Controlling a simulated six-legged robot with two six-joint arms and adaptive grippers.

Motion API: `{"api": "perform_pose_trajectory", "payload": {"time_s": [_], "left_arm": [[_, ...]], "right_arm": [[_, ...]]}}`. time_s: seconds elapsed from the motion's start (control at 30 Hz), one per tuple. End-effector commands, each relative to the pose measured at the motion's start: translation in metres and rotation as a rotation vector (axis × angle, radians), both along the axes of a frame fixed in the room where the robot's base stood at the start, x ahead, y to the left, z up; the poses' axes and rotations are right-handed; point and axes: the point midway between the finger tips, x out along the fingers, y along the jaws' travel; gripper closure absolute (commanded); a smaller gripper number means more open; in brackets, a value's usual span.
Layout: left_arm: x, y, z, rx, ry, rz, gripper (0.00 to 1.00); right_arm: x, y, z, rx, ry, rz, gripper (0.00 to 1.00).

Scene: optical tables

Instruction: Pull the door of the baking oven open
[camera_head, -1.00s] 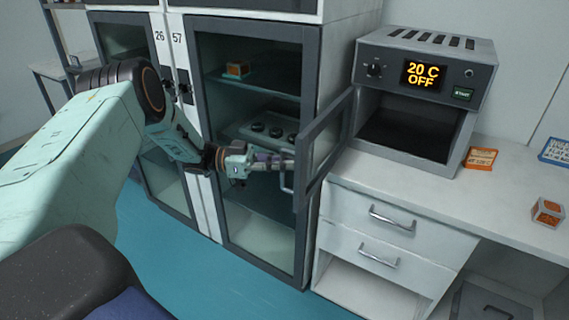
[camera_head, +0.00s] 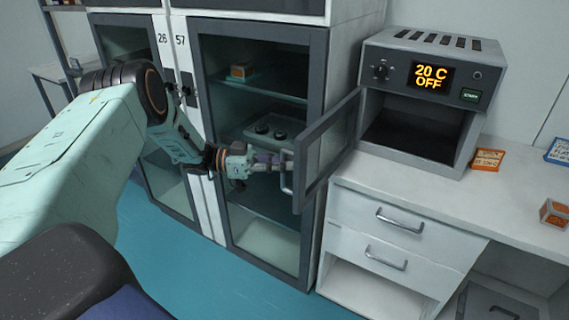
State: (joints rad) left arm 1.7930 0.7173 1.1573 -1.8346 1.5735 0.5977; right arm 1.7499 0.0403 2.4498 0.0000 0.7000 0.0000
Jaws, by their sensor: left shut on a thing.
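The baking oven (camera_head: 425,60) stands on the white bench, its display reading 20 C OFF. Its door (camera_head: 328,150) is swung wide open on the left side and sticks out toward me past the bench edge. The oven's dark inside is in plain view and looks empty. The door handle (camera_head: 287,174) is a light bar at the door's free edge. My left gripper (camera_head: 284,163) is shut on the door handle; its fingertips are small and partly merge with the handle. My right gripper is not in view.
A tall glass-door cabinet (camera_head: 315,90) stands behind my left arm, close to the open oven door. The white bench (camera_head: 420,188) has drawers below. An orange card (camera_head: 487,160), a blue-edged card (camera_head: 560,151) and an orange box (camera_head: 555,215) lie to the right of the oven.

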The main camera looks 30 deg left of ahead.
Motion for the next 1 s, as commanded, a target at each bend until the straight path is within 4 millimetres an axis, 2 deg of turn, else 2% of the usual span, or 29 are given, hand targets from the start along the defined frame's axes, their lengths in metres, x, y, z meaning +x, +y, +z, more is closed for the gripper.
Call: {"api": "perform_pose_trajectory", "payload": {"time_s": [0.13,0.17,0.2,0.47,0.77,0.87,1.0], "left_arm": [[-0.004,0.0,-0.004,-0.004,0.012,-0.006,1.0],[-0.004,0.0,-0.004,-0.004,0.012,-0.006,0.91],[-0.004,0.0,-0.004,-0.004,0.012,-0.006,0.88],[-0.002,0.002,-0.002,-0.002,0.007,-0.003,0.67],[-0.002,0.004,-0.001,-0.001,0.003,-0.001,0.67],[-0.005,0.012,-0.001,-0.001,0.002,0.0,0.67],[-0.016,0.034,-0.002,-0.001,0.002,0.002,0.67]], "right_arm": [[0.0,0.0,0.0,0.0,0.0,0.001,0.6],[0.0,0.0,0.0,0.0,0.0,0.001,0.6],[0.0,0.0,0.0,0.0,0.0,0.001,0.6],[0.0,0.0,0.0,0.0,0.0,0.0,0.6],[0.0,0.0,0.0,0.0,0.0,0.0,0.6],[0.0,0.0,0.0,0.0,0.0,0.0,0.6],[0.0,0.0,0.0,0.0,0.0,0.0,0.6]]}}
